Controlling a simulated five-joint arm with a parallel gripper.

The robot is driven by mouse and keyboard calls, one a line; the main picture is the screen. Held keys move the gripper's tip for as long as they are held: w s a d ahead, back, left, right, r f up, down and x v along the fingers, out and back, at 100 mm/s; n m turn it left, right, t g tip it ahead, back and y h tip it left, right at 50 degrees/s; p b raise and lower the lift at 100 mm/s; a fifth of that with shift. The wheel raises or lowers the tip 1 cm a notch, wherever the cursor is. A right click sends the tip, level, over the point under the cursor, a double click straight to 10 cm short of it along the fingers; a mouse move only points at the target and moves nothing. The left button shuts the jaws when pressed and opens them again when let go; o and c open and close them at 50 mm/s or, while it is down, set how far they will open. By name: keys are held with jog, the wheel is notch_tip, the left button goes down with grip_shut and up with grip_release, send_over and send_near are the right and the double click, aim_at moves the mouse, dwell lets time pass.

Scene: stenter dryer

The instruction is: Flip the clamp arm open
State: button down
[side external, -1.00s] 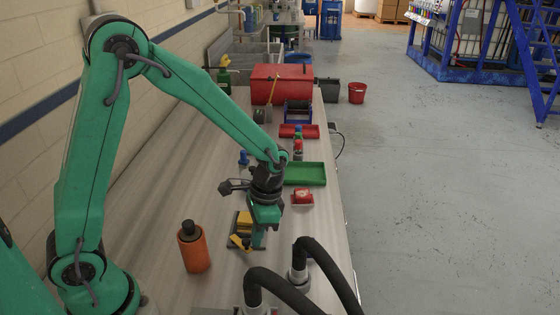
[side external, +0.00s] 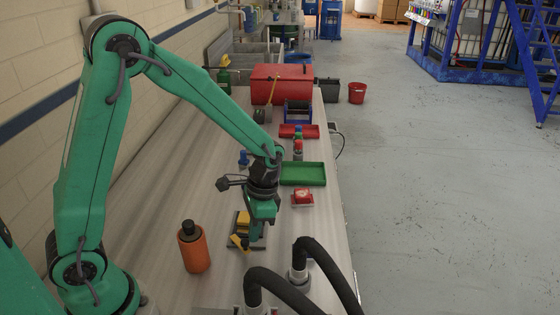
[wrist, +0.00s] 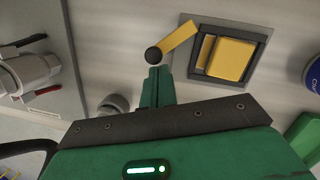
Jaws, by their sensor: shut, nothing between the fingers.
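The clamp shows in the wrist view as a dark square frame (wrist: 204,66) with a yellow block (wrist: 232,58) in it. Its yellow clamp arm (wrist: 179,37) sticks out to the left and ends in a round black knob (wrist: 153,55). In the side view the clamp (side external: 244,219) sits on the bench, partly behind my gripper (side external: 255,238). My gripper's fingertips (wrist: 159,70) are shut and empty, just below the knob in the wrist view. I cannot tell whether they touch it.
An orange bottle (side external: 195,252) stands left of the clamp. Black hoses (side external: 322,266) rise at the near right. A red item (side external: 302,197) and a green tray (side external: 303,174) lie beyond. A pipe fitting with levers (wrist: 30,74) is left in the wrist view.

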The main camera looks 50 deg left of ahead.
jog(key=shift+w+d+r, duration=0.15)
jog(key=shift+w+d, duration=0.35)
jog(key=shift+d, duration=0.05)
jog(key=shift+w+d+r, duration=0.3)
jog(key=shift+w+d, duration=0.2)
jog(key=shift+w+d+r, duration=0.25)
jog(key=shift+w+d, duration=0.2)
jog(key=shift+d, duration=0.05)
jog(key=d+v, duration=0.1)
jog(key=v, duration=0.8)
jog(key=shift+s+d+r, duration=0.15)
jog(key=shift+s+r, duration=0.05)
jog(key=shift+s, duration=0.15)
jog(key=s+a+r+n+t, duration=0.2)
jog(key=s+a+r+t, duration=0.2)
jog(key=s, duration=0.4)
jog(key=s+a+r+n+t, duration=0.3)
jog(key=s+a+r+t, duration=0.1)
jog(key=s, duration=0.3)
jog(key=shift+v, duration=0.8)
jog(key=shift+a, duration=0.1)
